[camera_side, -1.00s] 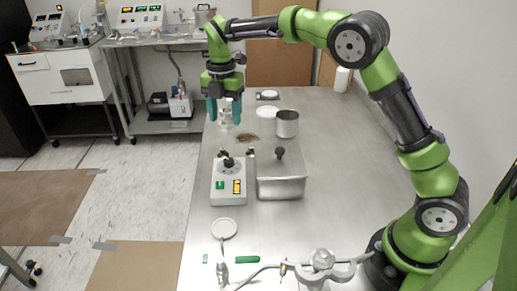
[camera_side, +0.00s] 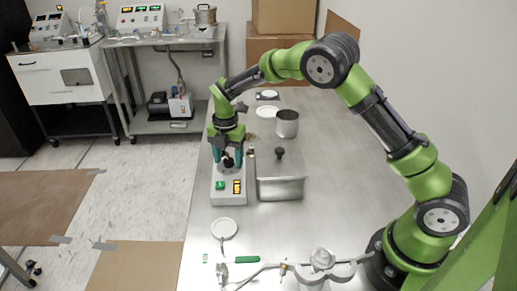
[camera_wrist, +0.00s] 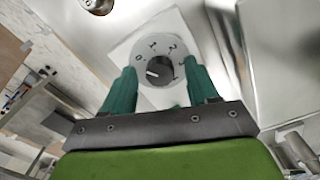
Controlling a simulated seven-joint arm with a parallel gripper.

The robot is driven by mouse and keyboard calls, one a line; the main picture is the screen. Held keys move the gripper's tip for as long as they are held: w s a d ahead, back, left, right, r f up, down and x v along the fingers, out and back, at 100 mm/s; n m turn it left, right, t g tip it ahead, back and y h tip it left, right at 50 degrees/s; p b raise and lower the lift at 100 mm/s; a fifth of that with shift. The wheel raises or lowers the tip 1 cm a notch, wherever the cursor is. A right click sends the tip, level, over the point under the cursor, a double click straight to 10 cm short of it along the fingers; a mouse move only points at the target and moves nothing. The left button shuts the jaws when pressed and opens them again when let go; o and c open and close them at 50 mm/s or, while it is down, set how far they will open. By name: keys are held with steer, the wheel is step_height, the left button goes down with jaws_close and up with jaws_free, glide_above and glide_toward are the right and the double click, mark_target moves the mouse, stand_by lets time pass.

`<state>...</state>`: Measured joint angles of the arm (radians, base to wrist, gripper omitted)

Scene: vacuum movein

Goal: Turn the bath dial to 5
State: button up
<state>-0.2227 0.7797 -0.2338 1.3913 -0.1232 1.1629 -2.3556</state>
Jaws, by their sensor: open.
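The bath dial (camera_wrist: 164,71) is a dark round knob with a white pointer line on a pale round face with numbers around it. The pointer line lies toward the left of the picture in the wrist view. The dial sits on a white control box (camera_side: 229,195) with a green and an orange switch. My gripper (camera_side: 229,166) is above the box, pointing down. In the wrist view its teal fingers (camera_wrist: 162,84) are open, one on each side of the knob. I cannot tell whether they touch it. In the side view the fingers partly hide the knob.
A steel bath with a lid and black knob (camera_side: 280,179) stands right beside the box. A steel beaker (camera_side: 287,124) and a white dish (camera_side: 266,112) are behind it. A clamp stand (camera_side: 321,261) lies at the front. The table's right side is clear.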

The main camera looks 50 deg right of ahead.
steer(key=c, duration=1)
steer(key=shift+c, duration=0.2)
